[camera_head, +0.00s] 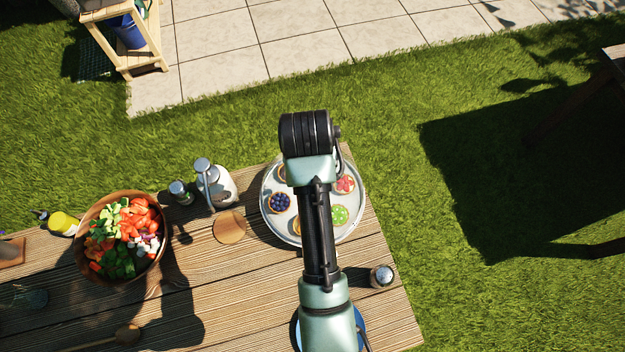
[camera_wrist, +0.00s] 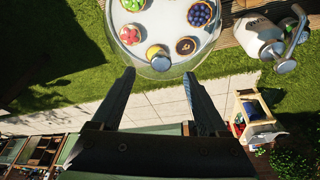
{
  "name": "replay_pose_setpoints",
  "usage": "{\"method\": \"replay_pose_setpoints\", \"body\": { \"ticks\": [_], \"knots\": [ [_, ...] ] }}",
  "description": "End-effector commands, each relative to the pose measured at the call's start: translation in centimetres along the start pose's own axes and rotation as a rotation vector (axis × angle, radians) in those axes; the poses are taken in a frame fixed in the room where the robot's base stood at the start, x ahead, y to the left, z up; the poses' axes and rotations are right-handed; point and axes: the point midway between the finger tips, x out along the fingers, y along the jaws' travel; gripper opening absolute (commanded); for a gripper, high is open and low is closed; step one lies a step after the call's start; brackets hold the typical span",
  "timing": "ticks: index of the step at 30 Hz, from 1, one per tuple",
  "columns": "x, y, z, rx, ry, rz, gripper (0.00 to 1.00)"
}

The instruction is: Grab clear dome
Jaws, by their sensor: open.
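A round pale plate (camera_head: 267,212) of fruit tarts sits at the right end of the wooden table. The clear dome (camera_wrist: 190,57) appears as a transparent cover with a faint glassy rim over the tarts; its outline is hard to make out. In the wrist view it lies at the top middle, just beyond the fingertips. My gripper (camera_wrist: 158,74) is open and empty, its two fingers apart and pointing toward the near rim. I see no contact with the dome. In the head view my arm crosses the plate and hides its middle and some tarts.
A bowl (camera_head: 84,251) of chopped vegetables is farther left. Another shaker (camera_head: 382,276) stands near the right edge. Grass lies beyond the table.

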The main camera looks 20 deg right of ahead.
Motion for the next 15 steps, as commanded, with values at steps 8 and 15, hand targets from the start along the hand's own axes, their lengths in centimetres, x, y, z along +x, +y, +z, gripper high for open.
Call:
{"method": "replay_pose_setpoints", "body": {
  "ticks": [8,15],
  "knots": [
    [1.7,0.0,-0.1,0.0,-0.001,0.0,0.77],
    [4.5,-0.2,-0.2,-0.001,-0.001,0.0,0.77]
  ]
}}
